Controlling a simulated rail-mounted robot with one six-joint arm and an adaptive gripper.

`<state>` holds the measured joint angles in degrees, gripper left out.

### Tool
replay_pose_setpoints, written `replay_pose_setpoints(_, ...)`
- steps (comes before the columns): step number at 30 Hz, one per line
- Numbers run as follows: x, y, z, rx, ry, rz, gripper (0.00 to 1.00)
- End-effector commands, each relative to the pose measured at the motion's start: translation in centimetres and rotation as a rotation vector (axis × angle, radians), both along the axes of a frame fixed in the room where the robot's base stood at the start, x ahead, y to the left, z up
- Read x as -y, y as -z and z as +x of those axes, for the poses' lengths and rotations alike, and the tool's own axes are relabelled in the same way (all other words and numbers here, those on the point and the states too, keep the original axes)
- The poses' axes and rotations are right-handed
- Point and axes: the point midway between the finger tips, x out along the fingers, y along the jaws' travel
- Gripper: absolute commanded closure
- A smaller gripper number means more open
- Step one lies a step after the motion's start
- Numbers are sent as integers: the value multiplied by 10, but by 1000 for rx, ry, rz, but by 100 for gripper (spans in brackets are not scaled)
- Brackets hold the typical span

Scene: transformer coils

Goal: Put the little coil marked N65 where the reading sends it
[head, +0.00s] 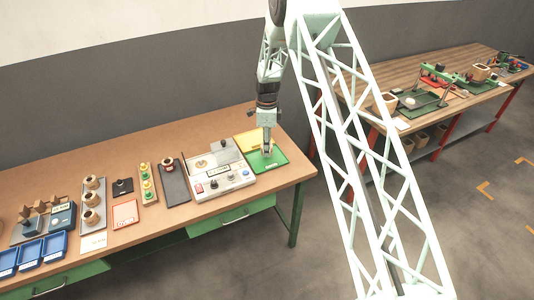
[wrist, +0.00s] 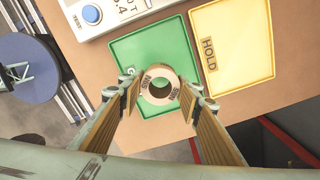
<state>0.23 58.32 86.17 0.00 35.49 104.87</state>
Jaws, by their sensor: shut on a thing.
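My gripper (head: 267,152) is over the green tray (head: 277,160) at the right end of the bench. In the wrist view my gripper (wrist: 160,98) is shut on a small pale ring-shaped coil (wrist: 149,78), with one finger on each side. Dark lettering shows on the coil's top face but is too small to read surely. The coil is over the green tray (wrist: 185,45); I cannot tell whether it touches it. The yellow tray marked HOLD (wrist: 250,30) lies beside the green one. The white tester (head: 222,186) with a display stands left of the trays, its reading not legible.
Left along the bench are a dark tray with a coil (head: 168,162), a board with several coils (head: 91,199), a red tray (head: 125,214) and blue bins (head: 28,251). The bench's right edge is close to the green tray. A second bench (head: 400,75) stands at right.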

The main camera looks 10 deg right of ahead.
Motion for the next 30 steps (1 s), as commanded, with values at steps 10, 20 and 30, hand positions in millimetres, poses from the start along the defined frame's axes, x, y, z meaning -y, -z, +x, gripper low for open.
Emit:
replay_pose_setpoints(10,0,24,0,-1,0,0,82)
replay_pose_setpoints(20,0,35,0,0,0,0,82)
replay_pose_setpoints(30,0,38,0,0,0,0,82)
